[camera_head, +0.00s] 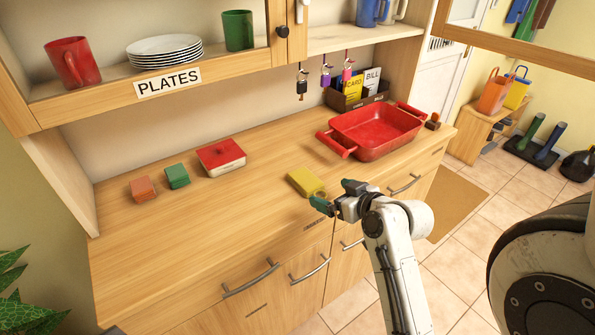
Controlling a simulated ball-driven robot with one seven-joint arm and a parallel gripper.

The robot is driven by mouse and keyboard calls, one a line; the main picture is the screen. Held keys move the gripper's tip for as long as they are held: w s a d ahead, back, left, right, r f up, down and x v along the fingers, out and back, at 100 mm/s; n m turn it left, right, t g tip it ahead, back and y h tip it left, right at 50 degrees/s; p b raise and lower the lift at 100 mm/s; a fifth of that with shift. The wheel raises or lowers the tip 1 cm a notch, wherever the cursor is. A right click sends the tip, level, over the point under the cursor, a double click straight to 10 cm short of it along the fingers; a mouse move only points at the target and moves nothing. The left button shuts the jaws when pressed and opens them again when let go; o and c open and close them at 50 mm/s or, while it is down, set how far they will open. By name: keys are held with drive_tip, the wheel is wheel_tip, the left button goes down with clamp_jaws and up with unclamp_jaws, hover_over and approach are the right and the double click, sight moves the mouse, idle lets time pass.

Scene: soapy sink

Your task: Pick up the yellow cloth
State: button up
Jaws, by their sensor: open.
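A small yellow block-shaped thing (306,182), perhaps the folded yellow cloth, lies flat near the front edge of the wooden counter (225,230). My gripper (335,195) is just to its right and a little nearer, close to the counter's front edge. Its two green-tipped fingers are apart and nothing shows between them. The gripper looks apart from the yellow thing, but its exact height above the counter is hard to tell.
A red tray with handles (376,133) stands right of the yellow thing. A red-topped box (221,157), a green block (177,176) and an orange block (143,189) sit left. A shelf (160,80) with plates overhangs the back. The counter's front left is clear.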

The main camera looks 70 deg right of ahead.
sight(308, 180)
drive_tip(key=shift+h, duration=0.3)
drive_tip(key=x, duration=0.5)
drive_tip(key=shift+w+d+r, duration=0.2)
drive_tip(key=shift+d+r, duration=0.1)
drive_tip(key=shift+d, duration=0.15)
drive_tip(key=shift+p+x, duration=0.75)
drive_tip(key=shift+x, duration=2)
drive_tip(key=shift+w+a, duration=0.1)
drive_tip(key=shift+a, duration=0.1)
drive_tip(key=shift+c, duration=0.4)
drive_tip(key=c, duration=1)
